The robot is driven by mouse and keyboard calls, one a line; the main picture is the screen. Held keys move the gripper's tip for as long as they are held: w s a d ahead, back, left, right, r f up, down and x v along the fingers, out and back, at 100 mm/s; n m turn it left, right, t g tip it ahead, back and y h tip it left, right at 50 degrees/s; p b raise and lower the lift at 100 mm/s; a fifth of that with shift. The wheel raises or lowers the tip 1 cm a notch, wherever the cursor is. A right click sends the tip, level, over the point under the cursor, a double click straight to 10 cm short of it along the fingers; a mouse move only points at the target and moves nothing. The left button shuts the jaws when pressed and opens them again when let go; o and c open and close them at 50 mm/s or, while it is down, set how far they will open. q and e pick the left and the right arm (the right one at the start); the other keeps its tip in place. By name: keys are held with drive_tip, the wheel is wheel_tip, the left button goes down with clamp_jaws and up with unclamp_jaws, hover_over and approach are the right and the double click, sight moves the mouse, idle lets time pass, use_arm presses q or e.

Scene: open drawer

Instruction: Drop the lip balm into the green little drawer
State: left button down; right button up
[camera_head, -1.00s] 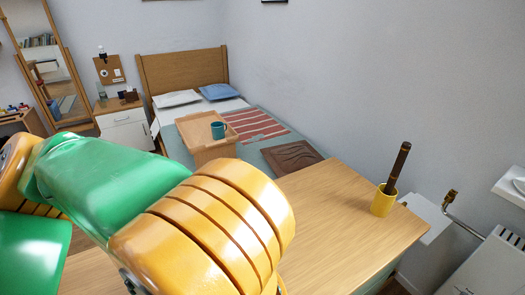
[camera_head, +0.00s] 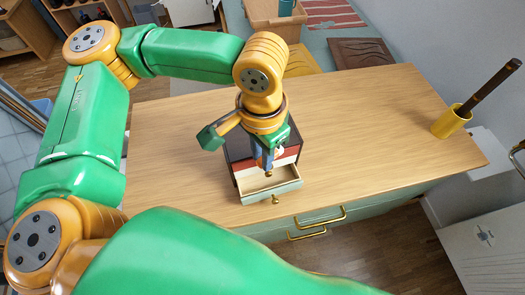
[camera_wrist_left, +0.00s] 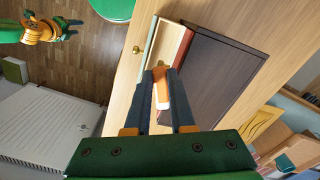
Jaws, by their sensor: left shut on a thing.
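The small chest (camera_head: 237,150) stands on the wooden desk with its green little drawer (camera_head: 285,188) pulled open toward me. My left gripper (camera_head: 265,165) points down above the open drawer. In the left wrist view, the left gripper (camera_wrist_left: 161,95) is shut on the lip balm (camera_wrist_left: 162,88), an orange and white stick between its dark fingers. The wrist view also shows the drawer's pale inside (camera_wrist_left: 167,42) just beyond the fingertips. My right gripper (camera_wrist_left: 66,28) seems to show small at the wrist view's upper left; its jaws are too small to tell.
The desk top (camera_head: 370,120) is clear around the chest. A yellow cup (camera_head: 450,122) with a dark stick stands at its right end. Larger desk drawers with brass handles (camera_head: 320,218) lie below the front edge. The bed and a wooden tray (camera_head: 270,25) are behind.

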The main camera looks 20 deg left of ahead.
use_arm(q)
drive_tip(key=shift+f, duration=0.1)
drive_tip(key=c, duration=0.8)
unclamp_jaws()
drive_tip(key=shift+o, duration=0.2)
